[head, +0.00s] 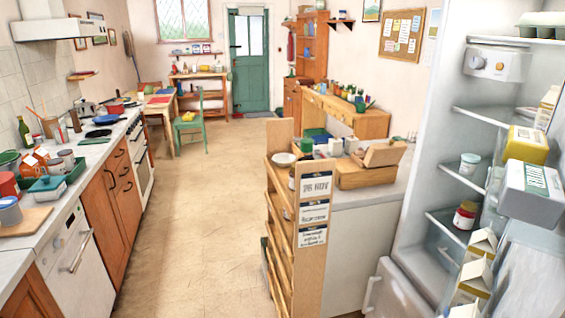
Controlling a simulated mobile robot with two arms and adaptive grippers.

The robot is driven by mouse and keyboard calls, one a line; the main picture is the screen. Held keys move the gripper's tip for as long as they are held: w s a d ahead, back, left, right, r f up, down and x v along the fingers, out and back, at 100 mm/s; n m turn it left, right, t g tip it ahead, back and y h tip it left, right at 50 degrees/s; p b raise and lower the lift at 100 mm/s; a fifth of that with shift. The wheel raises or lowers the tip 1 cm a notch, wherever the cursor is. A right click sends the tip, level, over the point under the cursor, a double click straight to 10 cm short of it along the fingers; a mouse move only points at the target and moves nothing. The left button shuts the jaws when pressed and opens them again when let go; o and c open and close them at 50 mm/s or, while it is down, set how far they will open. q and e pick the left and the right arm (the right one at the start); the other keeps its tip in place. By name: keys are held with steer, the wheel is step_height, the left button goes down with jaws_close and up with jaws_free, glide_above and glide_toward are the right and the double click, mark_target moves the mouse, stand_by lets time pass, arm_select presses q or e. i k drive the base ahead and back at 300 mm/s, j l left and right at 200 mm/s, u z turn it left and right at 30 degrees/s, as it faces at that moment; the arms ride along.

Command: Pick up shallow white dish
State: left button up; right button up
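A small white bowl-like dish (284,159) sits on top of the wooden shelf rack (280,215) at the near end of the counter, centre of the head view. It is small in the picture, so how shallow it is cannot be told for sure. Nothing of mine touches it. Neither of my grippers is in view.
An open fridge (422,140) with cartons fills the right. A cluttered worktop (95,150) runs along the left. The floor (205,210) between is clear, back to a green door (249,62).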

mark_target(282, 160)
steer(key=z, duration=0.35)
steer(key=i+j+z, duration=0.4)
steer(key=j, duration=0.2)
steer(key=i+j+z, duration=0.2)
steer(key=j, duration=0.15)
steer(key=j+z, duration=0.2)
steer(key=j, duration=0.15)
steer(key=i, duration=0.05)
